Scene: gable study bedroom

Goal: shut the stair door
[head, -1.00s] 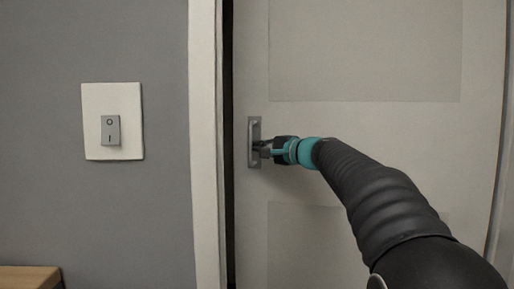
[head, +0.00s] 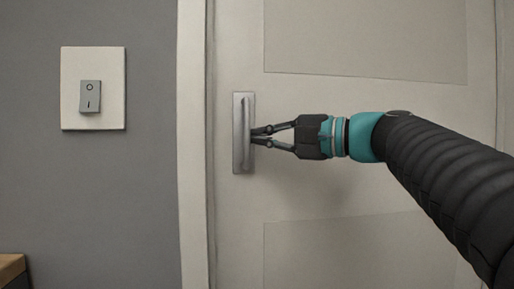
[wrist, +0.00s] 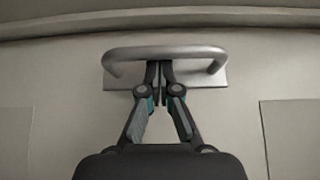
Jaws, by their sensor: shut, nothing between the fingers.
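The stair door (head: 340,100) is a pale panelled door that fills the middle and right of the head view. Its left edge lies against the white frame, with no dark gap showing there. The grey bar handle (head: 242,133) stands upright near that edge. In the wrist view the handle (wrist: 165,55) runs across the top on its plate. My gripper (head: 256,136) is at the handle's right side, its fingers shut together. In the wrist view the fingertips (wrist: 159,72) reach in under the handle bar; nothing shows between them.
A white switch plate (head: 93,88) with a grey rocker is on the grey wall to the left. The white door frame (head: 193,150) stands between wall and door. A wooden furniture corner (head: 11,268) shows at the lower left.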

